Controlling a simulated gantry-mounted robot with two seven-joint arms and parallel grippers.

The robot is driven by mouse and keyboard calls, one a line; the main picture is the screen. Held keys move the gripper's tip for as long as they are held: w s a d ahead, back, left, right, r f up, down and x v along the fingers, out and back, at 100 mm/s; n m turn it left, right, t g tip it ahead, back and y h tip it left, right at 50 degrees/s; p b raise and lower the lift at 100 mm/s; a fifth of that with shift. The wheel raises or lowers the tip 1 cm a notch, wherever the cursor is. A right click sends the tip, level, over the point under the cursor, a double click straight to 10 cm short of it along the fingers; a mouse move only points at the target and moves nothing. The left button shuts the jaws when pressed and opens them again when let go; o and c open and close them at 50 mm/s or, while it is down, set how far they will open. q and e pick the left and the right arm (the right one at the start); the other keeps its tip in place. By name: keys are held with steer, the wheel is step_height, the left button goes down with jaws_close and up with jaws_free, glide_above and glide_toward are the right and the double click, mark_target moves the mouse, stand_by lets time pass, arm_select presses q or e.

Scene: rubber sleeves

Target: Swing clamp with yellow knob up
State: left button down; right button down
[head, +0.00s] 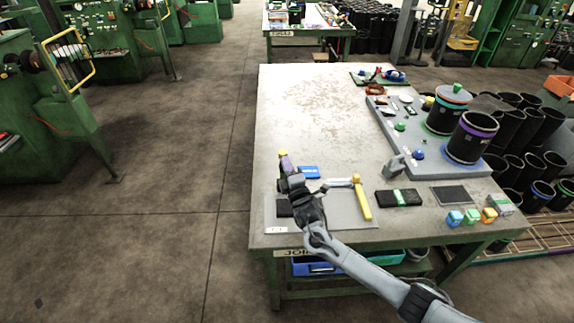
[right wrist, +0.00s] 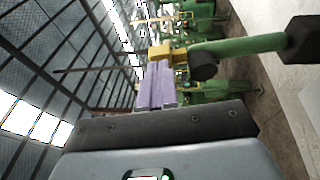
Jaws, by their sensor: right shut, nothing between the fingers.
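No clamp with a yellow knob can be made out for certain. My left gripper is out of view.
A yellow-handled tool (head: 361,199) and a blue box (head: 309,172) lie near the gripper. A grey board (head: 455,167) with black sleeves stands at right. A green plate (head: 366,80) with red and blue parts is at the far end. The table's far left is clear.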

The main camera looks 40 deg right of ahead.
mark_target(284, 149)
steer(key=shift+w+d+r+m+g+p, duration=0.15)
steer(key=shift+w+d+r+g+p, duration=0.4)
steer(key=shift+p, duration=1.1)
steer(key=shift+w+d+r+m+g+p, duration=0.15)
steer(key=shift+w+d+r+g+p, duration=0.45)
steer(key=shift+p, duration=1)
steer(key=shift+w+f+g+y+p, duration=0.25)
steer(key=shift+w+y+p, duration=0.2)
steer(key=shift+y, duration=0.05)
steer(key=shift+f, duration=0.3)
steer(key=shift+s, duration=0.1)
